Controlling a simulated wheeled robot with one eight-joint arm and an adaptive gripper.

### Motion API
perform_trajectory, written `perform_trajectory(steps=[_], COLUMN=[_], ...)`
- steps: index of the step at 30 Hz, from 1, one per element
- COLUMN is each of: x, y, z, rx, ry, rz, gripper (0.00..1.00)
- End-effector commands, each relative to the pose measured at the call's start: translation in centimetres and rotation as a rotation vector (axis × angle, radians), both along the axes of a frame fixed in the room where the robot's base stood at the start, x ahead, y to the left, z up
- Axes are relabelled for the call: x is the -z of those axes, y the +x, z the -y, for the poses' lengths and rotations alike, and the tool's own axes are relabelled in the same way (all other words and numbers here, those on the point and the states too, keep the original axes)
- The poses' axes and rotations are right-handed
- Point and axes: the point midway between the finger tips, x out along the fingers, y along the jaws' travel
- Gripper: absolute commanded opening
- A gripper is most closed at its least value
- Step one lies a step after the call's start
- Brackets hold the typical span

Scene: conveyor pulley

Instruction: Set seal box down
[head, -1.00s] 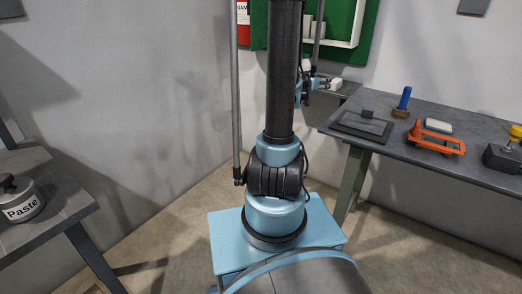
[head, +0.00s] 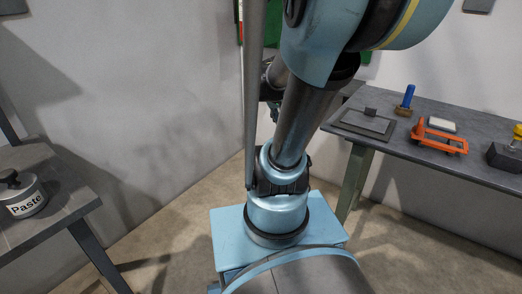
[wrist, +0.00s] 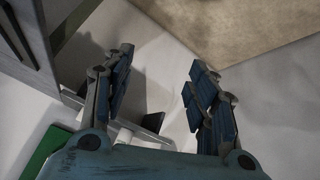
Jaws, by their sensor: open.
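My gripper (wrist: 160,60) is open in the wrist view, its blue-padded fingers spread with only pale wall and floor between the tips. I cannot make out a seal box with certainty. A small white block (head: 441,125) lies on the right bench (head: 385,160) behind an orange tool, but no label shows. The gripper's fingers cannot be made out there.
The right bench also holds a dark flat plate (head: 366,124), a blue-handled tool (head: 405,98), the orange tool (head: 439,139) and a dark block with a yellow knob (head: 507,155). A paste tin (head: 24,196) stands on the left table (head: 70,203).

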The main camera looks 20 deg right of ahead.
Motion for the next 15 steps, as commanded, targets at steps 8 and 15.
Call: perform_trajectory(steps=[8,15], x=[3.1,4.6], y=[-7.0,-11.6], z=[-7.5,-11.9], rx=[-0.239,-0.414], ry=[0.153,0.254], rz=[-0.19,-0.297], gripper=[0.53,0.53])
